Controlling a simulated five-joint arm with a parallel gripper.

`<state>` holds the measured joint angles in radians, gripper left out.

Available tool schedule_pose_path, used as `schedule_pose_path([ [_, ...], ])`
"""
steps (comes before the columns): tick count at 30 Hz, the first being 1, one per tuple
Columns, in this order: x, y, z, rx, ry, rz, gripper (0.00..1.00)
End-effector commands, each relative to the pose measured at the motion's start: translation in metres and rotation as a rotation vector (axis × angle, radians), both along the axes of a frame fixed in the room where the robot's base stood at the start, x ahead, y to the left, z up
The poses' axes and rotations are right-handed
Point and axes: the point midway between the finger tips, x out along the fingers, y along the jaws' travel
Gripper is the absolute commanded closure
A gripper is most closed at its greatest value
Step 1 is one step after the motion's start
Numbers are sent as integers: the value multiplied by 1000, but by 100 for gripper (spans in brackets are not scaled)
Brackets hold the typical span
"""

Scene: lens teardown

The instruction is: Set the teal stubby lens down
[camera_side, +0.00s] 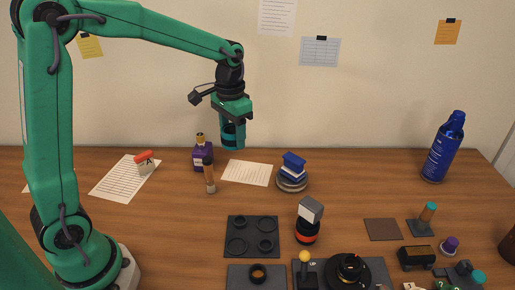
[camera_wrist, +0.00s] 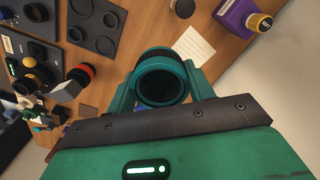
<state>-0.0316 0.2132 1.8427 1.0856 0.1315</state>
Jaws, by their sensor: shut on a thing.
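The teal stubby lens (camera_side: 232,138) hangs upright under my gripper (camera_side: 232,120) in the side view, well above the table. My gripper is shut on it. In the wrist view the lens (camera_wrist: 160,66) sits between the two teal fingers of my gripper (camera_wrist: 163,88), its dark round opening facing the camera. Below and nearer the side camera, a dark tray (camera_side: 253,249) with several ring-shaped seats lies on the table; it also shows at the upper left of the wrist view (camera_wrist: 97,26). The lens is clear of the tray and of the table.
A purple bottle (camera_side: 202,158), a small brush-like item (camera_side: 210,180) and a paper sheet (camera_side: 247,173) lie near below. A blue-topped stack (camera_side: 293,175) and a red-and-black piece with a grey block (camera_side: 307,225) stand to the right.

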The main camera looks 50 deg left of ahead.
Motion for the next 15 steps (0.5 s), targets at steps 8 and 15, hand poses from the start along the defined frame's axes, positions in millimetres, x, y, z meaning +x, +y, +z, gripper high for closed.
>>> schedule_pose_path([
  [8, -62, 14, 0, 0, -1, 46, 74],
  [15, -102, 19, -5, 0, -2, 75, 74],
])
